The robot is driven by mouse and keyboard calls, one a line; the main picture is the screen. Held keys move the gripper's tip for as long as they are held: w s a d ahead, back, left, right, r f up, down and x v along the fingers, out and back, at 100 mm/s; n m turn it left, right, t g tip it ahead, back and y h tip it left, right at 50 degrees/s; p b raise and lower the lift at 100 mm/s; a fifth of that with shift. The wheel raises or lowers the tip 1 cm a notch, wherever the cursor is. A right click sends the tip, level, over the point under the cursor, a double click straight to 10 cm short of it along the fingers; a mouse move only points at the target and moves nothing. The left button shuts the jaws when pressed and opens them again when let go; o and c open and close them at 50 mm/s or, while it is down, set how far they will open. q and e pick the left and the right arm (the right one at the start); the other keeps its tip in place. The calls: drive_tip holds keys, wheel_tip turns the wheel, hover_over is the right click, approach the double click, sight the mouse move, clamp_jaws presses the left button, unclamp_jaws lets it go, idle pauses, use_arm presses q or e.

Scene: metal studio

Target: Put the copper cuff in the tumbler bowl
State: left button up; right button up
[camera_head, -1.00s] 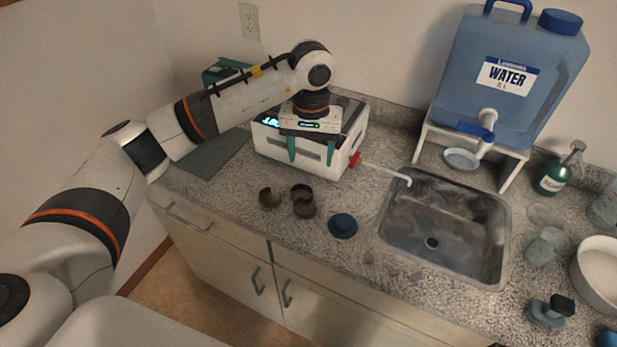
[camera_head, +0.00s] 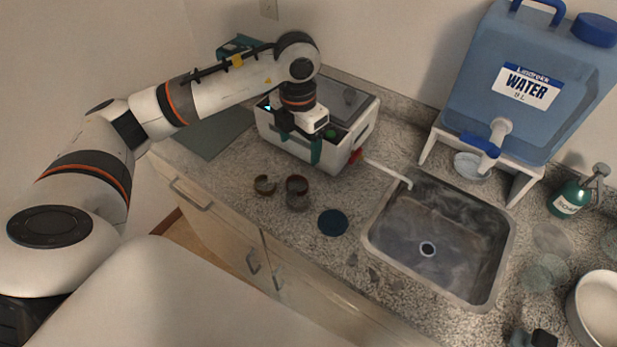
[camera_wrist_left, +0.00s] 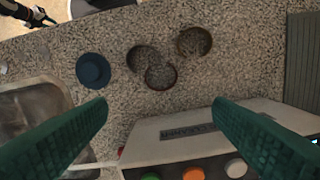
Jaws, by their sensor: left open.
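Three small open-ended metal cuffs lie on the speckled counter in front of the white machine. A brownish cuff (camera_head: 257,184) is on the left in the head view, a reddish-brown one (camera_head: 289,184) beside it, and a greyer one (camera_head: 298,203) just in front of that. I cannot tell for sure which is copper. The wrist view shows the lone cuff (camera_wrist_left: 207,44) and the close pair (camera_wrist_left: 147,82). My left gripper (camera_head: 300,143), with teal fingers, is open and empty by the machine's front. A white round bowl (camera_head: 600,312), perhaps the tumbler bowl, is cut off at the right edge.
The white machine (camera_head: 286,150) has a hose running to the steel sink (camera_head: 436,275). A dark blue round piece (camera_head: 333,222) lies right of the cuffs. A water jug (camera_head: 540,90) stands on a white stand (camera_head: 520,165). A green bottle (camera_head: 570,197) is at right.

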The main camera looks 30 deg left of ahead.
use_arm(q)
drive_tip(key=n, duration=0.2)
drive_tip(key=p, duration=0.2)
hover_over(298, 187)
drive_tip(key=f, duration=0.6)
drive_tip(key=shift+w+f, duration=0.2)
drive_tip(key=shift+f, duration=0.05)
drive_tip(key=f+p, duration=0.2)
drive_tip(key=f, duration=0.2)
drive_tip(key=shift+s+f+p, duration=0.35)
drive_tip(key=shift+f+p, duration=0.05)
drive_tip(key=shift+w+f, duration=0.1)
drive_tip(key=shift+f, duration=0.2)
drive_tip(key=c, duration=1.1)
drive_tip(key=shift+r, duration=0.1)
